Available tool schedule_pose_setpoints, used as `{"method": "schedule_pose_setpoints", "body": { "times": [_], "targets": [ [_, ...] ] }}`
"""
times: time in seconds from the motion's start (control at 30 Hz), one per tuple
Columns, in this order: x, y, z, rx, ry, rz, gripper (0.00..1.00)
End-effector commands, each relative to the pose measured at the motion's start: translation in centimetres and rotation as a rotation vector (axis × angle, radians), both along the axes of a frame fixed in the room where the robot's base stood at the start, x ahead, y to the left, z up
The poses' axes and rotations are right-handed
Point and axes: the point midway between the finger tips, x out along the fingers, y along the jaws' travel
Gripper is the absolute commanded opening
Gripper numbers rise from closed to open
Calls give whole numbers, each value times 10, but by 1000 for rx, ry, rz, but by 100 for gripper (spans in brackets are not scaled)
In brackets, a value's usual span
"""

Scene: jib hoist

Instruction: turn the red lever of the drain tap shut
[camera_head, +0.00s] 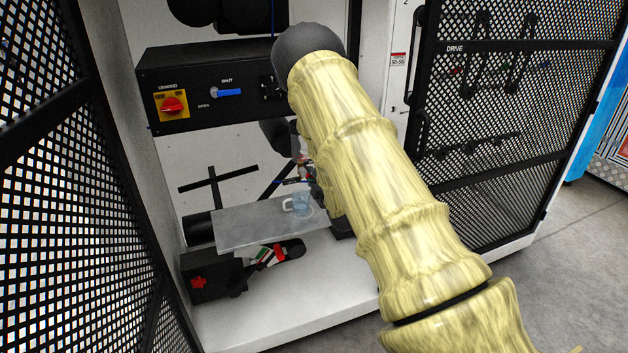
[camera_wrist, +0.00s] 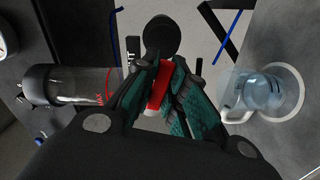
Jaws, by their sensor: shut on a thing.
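In the wrist view the red lever (camera_wrist: 158,92) of the drain tap stands between the two teal-padded fingers of my gripper (camera_wrist: 166,76). The fingers are closed on it, one on each side, and hide much of it. A black round part (camera_wrist: 161,36) lies just beyond the fingertips. In the head view my pale yellow arm covers most of the tap area, and I cannot make out the lever clearly there.
A clear blue mug (camera_head: 300,204) stands on a grey shelf (camera_head: 250,229), close right of my gripper in the wrist view (camera_wrist: 250,90). A clear cylinder with a red mark (camera_wrist: 85,86) is close left. Mesh doors (camera_head: 490,130) flank the cabinet. A black control panel (camera_head: 200,110) is above.

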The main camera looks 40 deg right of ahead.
Motion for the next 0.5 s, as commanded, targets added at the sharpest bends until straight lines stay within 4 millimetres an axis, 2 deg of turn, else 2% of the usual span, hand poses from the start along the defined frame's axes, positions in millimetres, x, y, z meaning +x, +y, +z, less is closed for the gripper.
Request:
{"method": "schedule_pose_setpoints", "body": {
  "times": [0.2, 0.5],
  "targets": [
    [0, 0, 3, -134, 33, 2, 0],
    [0, 0, 7, -238, 58, 1, 0]
  ]
}}
